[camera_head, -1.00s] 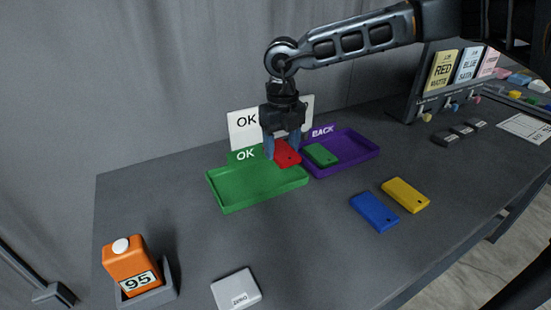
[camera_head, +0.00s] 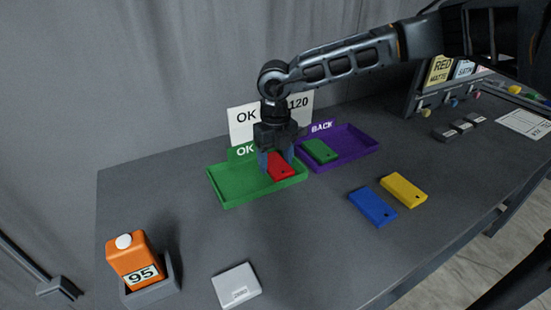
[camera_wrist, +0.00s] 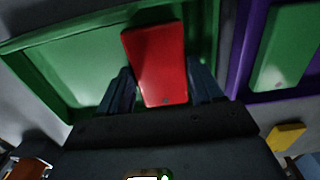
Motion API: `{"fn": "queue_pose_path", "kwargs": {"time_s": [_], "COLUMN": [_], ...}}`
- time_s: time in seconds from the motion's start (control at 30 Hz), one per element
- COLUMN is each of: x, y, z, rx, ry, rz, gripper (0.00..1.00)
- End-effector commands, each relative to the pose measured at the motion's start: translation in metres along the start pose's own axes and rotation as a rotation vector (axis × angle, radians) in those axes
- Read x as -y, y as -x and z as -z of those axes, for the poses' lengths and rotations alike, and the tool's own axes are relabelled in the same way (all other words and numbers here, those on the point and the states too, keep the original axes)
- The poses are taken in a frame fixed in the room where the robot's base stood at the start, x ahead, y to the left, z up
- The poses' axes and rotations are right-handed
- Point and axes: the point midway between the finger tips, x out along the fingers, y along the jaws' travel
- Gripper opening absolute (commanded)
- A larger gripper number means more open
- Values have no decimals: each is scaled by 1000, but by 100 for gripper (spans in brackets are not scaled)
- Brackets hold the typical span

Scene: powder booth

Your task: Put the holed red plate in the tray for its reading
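The holed red plate (camera_head: 281,167) is at the right end of the green tray marked OK (camera_head: 235,186), within its rim in the head view. My gripper (camera_head: 276,161) points down there, with its fingers on either side of the plate. In the wrist view the red plate (camera_wrist: 158,60) lies between both fingers (camera_wrist: 163,90), with no clear gap, over the green floor; I cannot tell whether it touches the floor. The orange gauge (camera_head: 133,260) reads 95 in its grey cradle. A white sign (camera_head: 242,115) behind shows OK and 120, its middle hidden by my arm.
The purple tray marked BACK (camera_head: 357,146) adjoins on the right and holds a green plate (camera_head: 320,151). Blue (camera_head: 373,206) and yellow (camera_head: 404,189) plates lie on the table (camera_head: 300,250). The table's middle is clear.

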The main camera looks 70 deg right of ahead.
Motion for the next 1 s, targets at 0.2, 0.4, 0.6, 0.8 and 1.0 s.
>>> {"fn": "queue_pose_path", "kwargs": {"time_s": [0.2, 0.4, 0.6, 0.8, 1.0], "x": [0, 0, 1, 1, 1], "y": [1, 1, 11, 48, 89], "z": [0, 0, -1, -2, -1], "rx": [0, 0, 3, 5, 4], "ry": [0, 0, 0, 0, 0], "rz": [0, 0, 1, 3, 2], "gripper": [87, 87, 87, 87, 87]}}
